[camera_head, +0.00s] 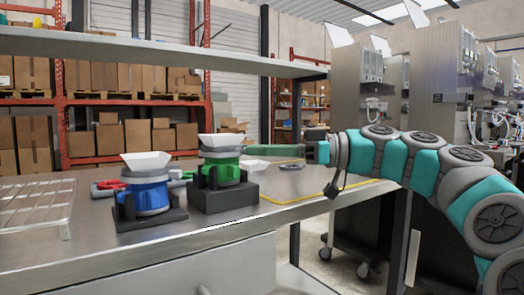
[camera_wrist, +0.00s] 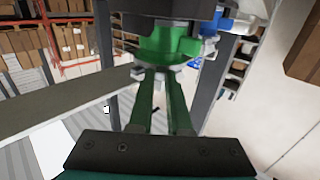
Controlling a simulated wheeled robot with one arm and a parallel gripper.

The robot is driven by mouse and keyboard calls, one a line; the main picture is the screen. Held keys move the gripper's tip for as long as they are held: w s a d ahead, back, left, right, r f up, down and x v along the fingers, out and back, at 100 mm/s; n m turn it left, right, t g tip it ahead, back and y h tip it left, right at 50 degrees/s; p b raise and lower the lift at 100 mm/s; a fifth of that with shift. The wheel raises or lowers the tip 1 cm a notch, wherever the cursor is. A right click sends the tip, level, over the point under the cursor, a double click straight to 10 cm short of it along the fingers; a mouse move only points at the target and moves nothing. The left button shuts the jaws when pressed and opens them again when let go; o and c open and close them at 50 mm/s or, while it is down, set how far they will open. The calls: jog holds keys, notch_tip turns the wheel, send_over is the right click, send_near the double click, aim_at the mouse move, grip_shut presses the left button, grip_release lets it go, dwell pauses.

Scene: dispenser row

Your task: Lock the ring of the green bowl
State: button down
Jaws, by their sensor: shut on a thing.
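The green bowl unit (camera_head: 222,166) stands in a dark holder (camera_head: 222,195) on the steel table, with a white flared top (camera_head: 221,141) and a green ring (camera_head: 222,172) below it. The ring also shows in the wrist view (camera_wrist: 165,48), near the top, with the dark holder beyond it. My gripper (camera_head: 248,151) reaches in from the right at the height of the unit. Its green fingers, seen in the wrist view (camera_wrist: 163,72), are close together at the ring, shut on part of it. The exact contact is partly hidden by the fingers.
A similar blue unit (camera_head: 149,192) with a white top stands in its own dark holder to the left. A wire rack (camera_head: 35,205) lies at the table's left. A shelf (camera_head: 150,50) runs above the table. A grey object (camera_head: 291,166) lies by yellow edging at right.

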aim_at(234, 151)
jog(key=shift+s+f+b, duration=0.1)
jog(key=shift+b, duration=0.2)
jog(key=shift+s+a+f+m+t+b, duration=0.2)
jog(key=shift+s+m+t+b, duration=0.35)
jog(key=shift+t+b, duration=0.6)
jog(key=m+t+b, duration=0.1)
jog(key=s+m+t+h+b, duration=0.1)
jog(key=b, duration=0.1)
jog(key=shift+s+a+t, duration=0.1)
jog(key=shift+a+t, duration=0.05)
jog(key=shift+t, duration=0.2)
jog(key=m+t+h+b, duration=0.1)
jog(key=s+m+t+h+b, duration=0.1)
jog(key=t, duration=0.1)
jog(key=shift+s+a+r, duration=0.15)
jog(key=shift+a, duration=0.2)
jog(key=shift+s+a+r+m+t+h+b, duration=0.15)
jog(key=shift+s+a+m+t+h, duration=0.15)
jog(key=shift+m+t+h, duration=0.55)
jog(key=shift+s+a+m+t+h+b, duration=0.15)
jog(key=shift+s+a+m+t+h, duration=0.1)
jog(key=shift+m+t+h, duration=0.55)
jog(key=c, duration=1.1)
grip_release()
